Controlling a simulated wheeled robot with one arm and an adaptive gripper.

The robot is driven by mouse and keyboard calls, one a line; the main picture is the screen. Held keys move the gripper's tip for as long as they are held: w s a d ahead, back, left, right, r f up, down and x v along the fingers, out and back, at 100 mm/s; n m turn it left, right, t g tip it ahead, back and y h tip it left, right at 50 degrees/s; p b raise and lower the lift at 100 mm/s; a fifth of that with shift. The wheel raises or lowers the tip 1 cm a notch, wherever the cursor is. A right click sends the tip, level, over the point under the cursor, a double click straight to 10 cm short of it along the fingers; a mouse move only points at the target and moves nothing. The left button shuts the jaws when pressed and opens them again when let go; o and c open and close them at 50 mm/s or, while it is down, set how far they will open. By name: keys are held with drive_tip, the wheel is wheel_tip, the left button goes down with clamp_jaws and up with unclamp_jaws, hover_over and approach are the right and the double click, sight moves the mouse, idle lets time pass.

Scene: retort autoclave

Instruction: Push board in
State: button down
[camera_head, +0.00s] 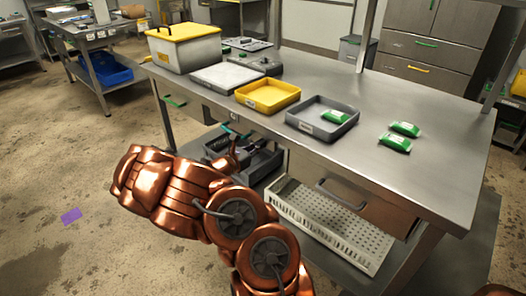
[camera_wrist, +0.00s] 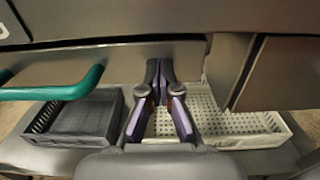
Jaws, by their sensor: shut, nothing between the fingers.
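A flat metal panel front (camera_wrist: 105,63), which looks like the board, spans the wrist view under the tabletop's edge. It bears a teal bar handle (camera_wrist: 52,88) at the left. The handle's end also shows in the head view (camera_head: 229,131), beyond my copper arm. My gripper (camera_wrist: 160,68) is shut and empty, right of the handle. Its fingertips overlap the panel front in the wrist view; I cannot tell whether they touch it. In the head view my arm hides most of the panel.
A dark crate (camera_wrist: 86,117) and a beige perforated tray (camera_wrist: 238,122) lie on the shelf below. A drawer with a grey handle (camera_head: 340,193) stands to the right. On the steel tabletop (camera_head: 400,172) are a yellow tray (camera_head: 268,107), a grey tray (camera_head: 300,124) and green-white packets (camera_head: 396,143).

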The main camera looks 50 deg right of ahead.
drive_tip(key=shift+d+r, duration=0.1)
drive_tip(key=shift+d, duration=0.25)
drive_tip(key=shift+s+r, duration=0.1)
drive_tip(key=w+a, duration=0.1)
drive_tip(key=a, duration=1.3)
drive_tip(key=shift+w+f+p, duration=0.2)
drive_tip(key=shift+w+p, duration=0.15)
drive_tip(key=shift+p, duration=0.05)
drive_tip(key=shift+a, duration=0.1)
